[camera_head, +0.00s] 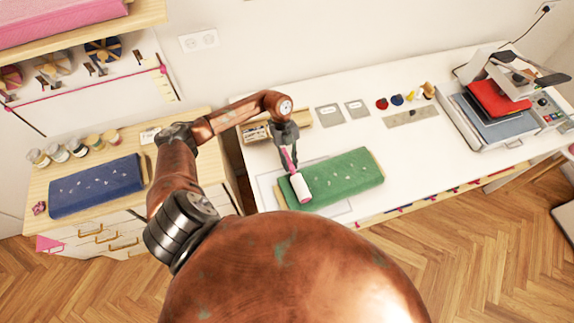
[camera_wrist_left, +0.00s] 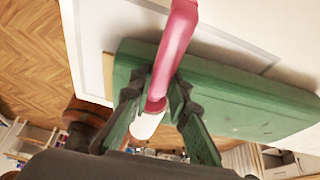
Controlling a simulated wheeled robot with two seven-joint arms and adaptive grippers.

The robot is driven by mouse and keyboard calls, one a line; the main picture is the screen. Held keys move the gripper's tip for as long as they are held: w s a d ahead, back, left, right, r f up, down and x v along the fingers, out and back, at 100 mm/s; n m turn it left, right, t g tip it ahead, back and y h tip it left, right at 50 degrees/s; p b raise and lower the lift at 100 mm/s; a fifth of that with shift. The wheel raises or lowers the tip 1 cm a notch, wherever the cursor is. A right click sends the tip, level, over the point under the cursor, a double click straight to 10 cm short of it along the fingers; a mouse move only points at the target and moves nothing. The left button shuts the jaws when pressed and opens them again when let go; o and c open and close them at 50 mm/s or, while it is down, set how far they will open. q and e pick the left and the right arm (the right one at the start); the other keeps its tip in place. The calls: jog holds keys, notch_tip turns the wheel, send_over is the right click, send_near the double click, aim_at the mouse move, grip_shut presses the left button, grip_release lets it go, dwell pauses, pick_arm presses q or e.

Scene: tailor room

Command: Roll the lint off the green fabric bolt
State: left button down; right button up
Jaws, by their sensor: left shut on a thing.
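The green fabric bolt (camera_head: 345,176) lies on the white table, with several pale lint specks on its top. A lint roller (camera_head: 301,187) with a white roll and a pink handle rests at the left end of the bolt; whether it touches the cloth is hard to tell. My left gripper (camera_head: 287,148) is above it, shut on the pink handle. In the left wrist view the pink handle (camera_wrist_left: 172,45) runs between the fingers of my left gripper (camera_wrist_left: 155,95), with the green bolt (camera_wrist_left: 240,98) behind. My right gripper is not in view.
A blue fabric bolt (camera_head: 97,186) with pale specks lies on the wooden cabinet at the left, near several jars. A heat press (camera_head: 510,100) with a red cloth stands at the table's right end. Buttons or spools and a ruler (camera_head: 411,116) lie behind the green bolt.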

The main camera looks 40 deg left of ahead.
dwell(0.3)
pick_arm(q)
jog(key=shift+w+d+f+b, duration=0.1)
jog(key=shift+w+d+b, duration=0.2)
jog(key=shift+w+d, duration=0.25)
jog(key=shift+w+d+f+b, duration=0.1)
jog(key=shift+w+d+b, duration=0.2)
jog(key=shift+w, duration=0.35)
jog(key=shift+w+d+r+b, duration=0.1)
jog(key=shift+w+d+b, duration=0.1)
jog(key=shift+w+d, duration=0.35)
jog(key=shift+w+d+b, duration=0.2)
jog(key=shift+w+d, duration=0.05)
jog(key=shift+w, duration=0.45)
jog(key=shift+w+d+b, duration=0.3)
jog(key=shift+w+d, duration=0.1)
jog(key=shift+w, duration=0.2)
jog(key=shift+w+d+b, duration=0.25)
jog(key=shift+w+d, duration=0.15)
jog(key=shift+w, duration=0.2)
jog(key=shift+w+r, duration=0.1)
